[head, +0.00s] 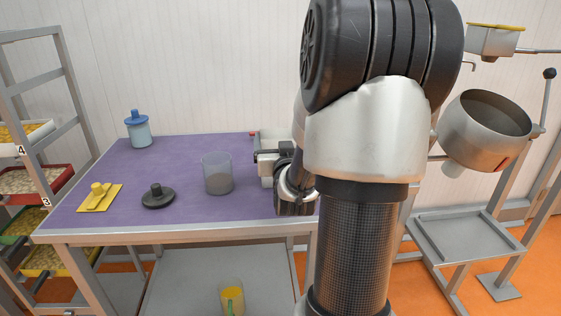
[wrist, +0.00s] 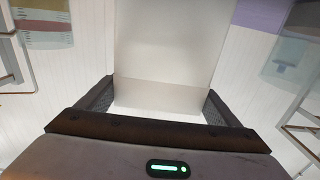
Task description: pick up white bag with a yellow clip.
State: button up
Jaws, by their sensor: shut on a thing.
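My gripper (head: 267,166) is above the right part of the purple table in the head view, partly behind my own arm. In the wrist view my gripper (wrist: 160,92) is shut on a plain white, block-like thing (wrist: 165,45), which fills the space between the two fingers and runs up out of the picture. It looks like the white bag. No yellow clip shows on the part in view. In the head view my arm hides most of what the gripper holds.
A tray rack (head: 62,120) is left. A metal drum (head: 487,130) stands right.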

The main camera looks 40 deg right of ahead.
jog(key=c, duration=0.4)
jog(key=shift+r, duration=0.1)
